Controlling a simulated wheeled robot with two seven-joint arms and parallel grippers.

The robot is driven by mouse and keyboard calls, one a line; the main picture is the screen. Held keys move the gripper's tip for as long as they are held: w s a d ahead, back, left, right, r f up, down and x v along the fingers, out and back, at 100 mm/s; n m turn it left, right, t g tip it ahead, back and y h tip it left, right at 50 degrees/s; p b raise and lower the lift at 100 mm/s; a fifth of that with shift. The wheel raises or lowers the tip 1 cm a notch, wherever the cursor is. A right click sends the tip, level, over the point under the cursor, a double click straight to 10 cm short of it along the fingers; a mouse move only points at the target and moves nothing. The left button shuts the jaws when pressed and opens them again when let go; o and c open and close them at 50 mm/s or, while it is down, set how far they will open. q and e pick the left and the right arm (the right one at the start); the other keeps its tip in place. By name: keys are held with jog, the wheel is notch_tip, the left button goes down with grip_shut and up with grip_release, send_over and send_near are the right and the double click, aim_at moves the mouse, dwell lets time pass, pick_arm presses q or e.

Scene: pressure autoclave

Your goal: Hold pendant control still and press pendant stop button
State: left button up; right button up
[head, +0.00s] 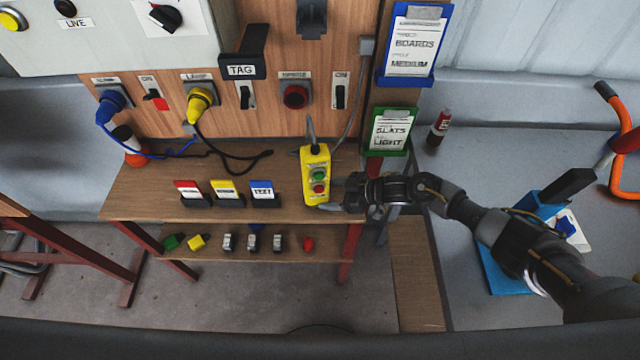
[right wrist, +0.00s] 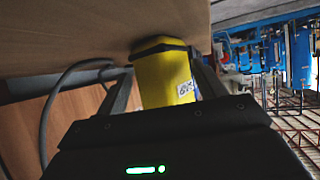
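The yellow pendant control (head: 316,160) hangs in front of the wooden panel, almost upright, at the right end of the shelf. Its face shows a green button (head: 319,176) above a red stop button (head: 319,188). My right gripper (head: 328,200) reaches it from the right, low on its body. In the right wrist view the pendant (right wrist: 165,80) sits between the two fingers, which appear to press on its sides at their tips. The part of the pendant behind the gripper body is hidden there. My left gripper is not in view.
The shelf (head: 150,185) carries red, yellow and blue card holders left of the pendant. Several small blocks lie on the lower shelf. Blue and yellow plugs (head: 202,100) and switches line the panel. A green-framed card (head: 389,130) hangs right of the pendant. Space before the pendant is clear.

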jog(key=shift+b+x, duration=0.7)
jog(key=shift+x, duration=0.75)
grip_shut()
jog(key=shift+o, duration=0.4)
grip_release()
